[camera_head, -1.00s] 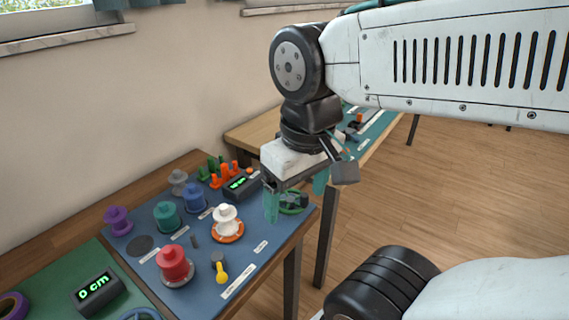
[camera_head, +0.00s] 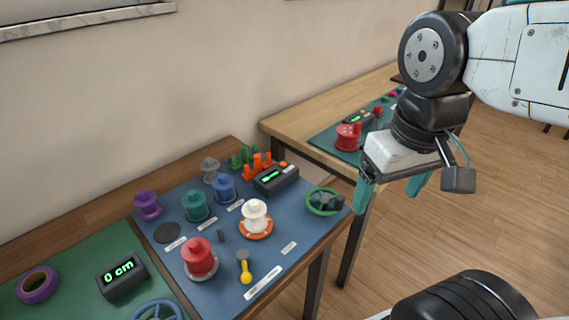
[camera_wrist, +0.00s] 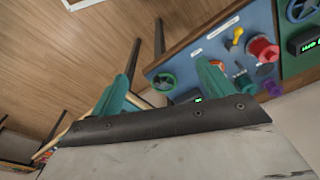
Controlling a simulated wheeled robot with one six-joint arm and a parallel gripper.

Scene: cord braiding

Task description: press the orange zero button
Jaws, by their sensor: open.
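A small orange button (camera_head: 283,164) sits on top of a dark display box (camera_head: 276,180) with green lit marks, at the back right of the blue mat. My gripper (camera_head: 390,190) hangs in the air to the right of that box, past the table's right edge. Its two teal fingers are apart with nothing between them. In the wrist view the fingers of my gripper (camera_wrist: 168,58) also stand apart, and the orange button cannot be made out there.
The blue mat (camera_head: 220,255) holds a green handwheel (camera_head: 324,201), a white spool (camera_head: 255,213), a red spool (camera_head: 199,257) and orange pegs (camera_head: 258,165). A second table (camera_head: 300,128) stands behind.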

